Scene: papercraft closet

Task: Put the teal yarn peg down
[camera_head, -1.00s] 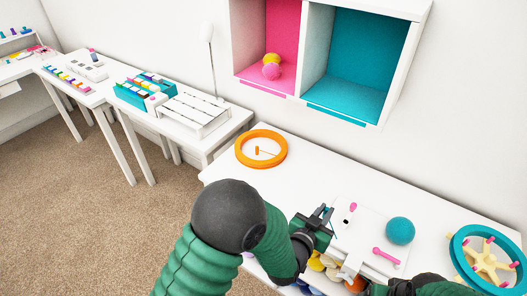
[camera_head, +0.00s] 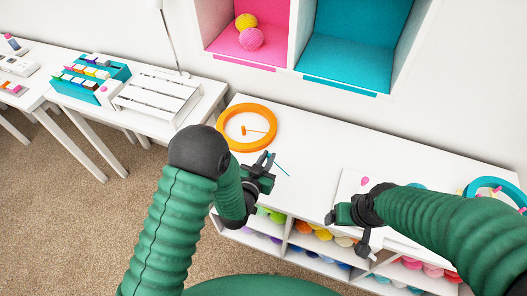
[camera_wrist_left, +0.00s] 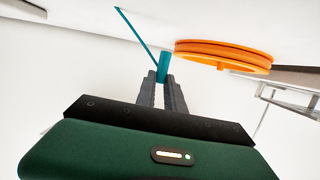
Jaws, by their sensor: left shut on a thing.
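My left gripper (camera_head: 267,160) is shut on the teal yarn peg, above the white tabletop (camera_head: 310,150) and just right of the orange ring (camera_head: 272,127). In the left wrist view the teal yarn peg (camera_wrist_left: 163,66) stands up between the fingertips (camera_wrist_left: 163,88). A thin teal strand (camera_wrist_left: 138,32) runs from near it up and to the left. In the head view the strand (camera_head: 282,169) shows right of the fingers. My right gripper (camera_head: 345,222) is over the table's front edge; its jaw opening is unclear.
The orange ring has a small orange peg (camera_head: 255,131) inside. A teal ring (camera_head: 492,184) lies at the right. Wall cubbies hold a yellow ball (camera_head: 245,21) and a pink ball (camera_head: 250,39). Shelves below hold colored yarn balls.

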